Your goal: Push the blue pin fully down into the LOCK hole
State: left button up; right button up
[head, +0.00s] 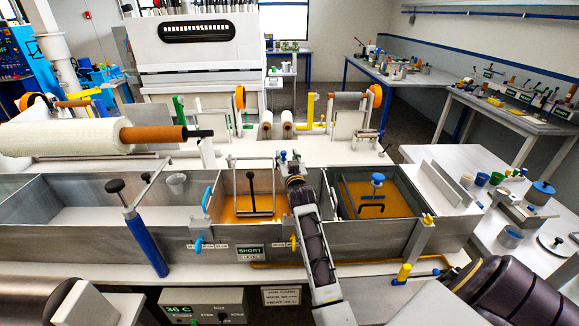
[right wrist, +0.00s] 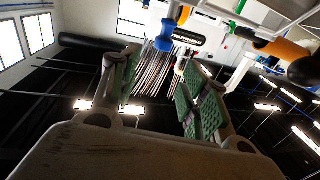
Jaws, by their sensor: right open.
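A blue pin-like piece (head: 207,198) stands at the divider left of the amber bath. Another blue knob (head: 377,178) stands over the right amber bath. I cannot tell for certain which one is the task's pin. No LOCK label is readable and I cannot make out its hole. My right gripper (head: 290,157) is over the divider between the two amber baths, small and partly lost against the frame. In the right wrist view its green-padded fingers (right wrist: 160,95) are spread with nothing between them. A blue knob (right wrist: 165,37) on a grey stem shows beyond them. My left gripper is out of view.
A large white roll with a brown core (head: 150,134) overhangs the tank at left. A black-knobbed blue post (head: 145,245) stands at the front. Wire frames rise from the amber baths. A side table (head: 470,170) holds cups at right. A SHORT sign (head: 250,251) is on the front.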

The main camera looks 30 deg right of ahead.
jog(key=shift+v, duration=2.35)
jog(key=shift+r, duration=0.1)
jog(key=shift+s, duration=0.1)
